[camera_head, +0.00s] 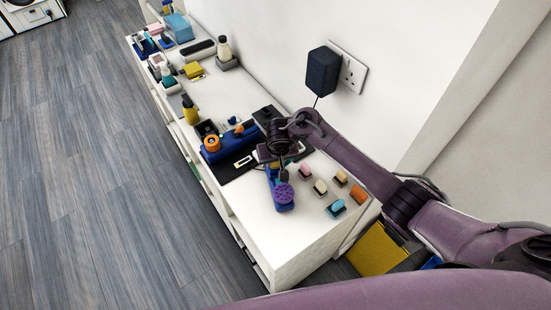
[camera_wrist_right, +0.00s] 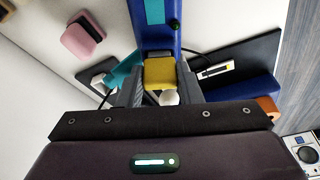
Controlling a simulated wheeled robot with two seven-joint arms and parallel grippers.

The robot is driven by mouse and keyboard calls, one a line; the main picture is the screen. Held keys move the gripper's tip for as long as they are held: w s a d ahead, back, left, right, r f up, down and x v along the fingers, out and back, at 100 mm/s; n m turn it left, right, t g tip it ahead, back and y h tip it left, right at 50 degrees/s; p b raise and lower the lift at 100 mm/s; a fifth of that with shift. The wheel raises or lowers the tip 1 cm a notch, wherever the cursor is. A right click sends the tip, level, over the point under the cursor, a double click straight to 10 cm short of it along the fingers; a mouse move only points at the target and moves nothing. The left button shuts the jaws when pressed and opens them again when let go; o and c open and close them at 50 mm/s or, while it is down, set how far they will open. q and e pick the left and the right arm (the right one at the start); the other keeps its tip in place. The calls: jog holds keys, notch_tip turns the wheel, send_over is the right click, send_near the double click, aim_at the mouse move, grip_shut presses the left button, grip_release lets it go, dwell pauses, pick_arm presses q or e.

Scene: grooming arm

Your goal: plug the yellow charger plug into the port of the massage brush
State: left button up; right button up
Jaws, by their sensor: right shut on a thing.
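The massage brush, with a blue handle and a round purple head (camera_head: 284,192), lies near the front end of the white counter. In the right wrist view its blue body (camera_wrist_right: 155,38) with a teal strip and a small green dot is at the top. My right gripper (camera_wrist_right: 158,84) is shut on the yellow charger plug (camera_wrist_right: 159,73), at the end of the blue body. Plug and body look very close or touching; the port is hidden, so I cannot tell whether the plug is inside. In the head view, my right arm partly covers this spot. My left gripper is not in view.
Several small coloured blocks, including a pink one (camera_head: 304,171) and an orange one (camera_head: 358,194), stand right of the brush. A black mat (camera_head: 229,172) and a blue holder (camera_head: 221,153) are to the left. A dark charger box (camera_head: 322,71) hangs at the wall socket (camera_head: 353,77).

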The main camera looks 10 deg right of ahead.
jog(key=shift+f, duration=0.15)
jog(key=o, duration=1)
jog(key=shift+o, duration=0.2)
jog(key=p+v, duration=0.2)
jog(key=v, duration=0.5)
jog(key=shift+r, duration=0.35)
jog(key=shift+s, duration=0.15)
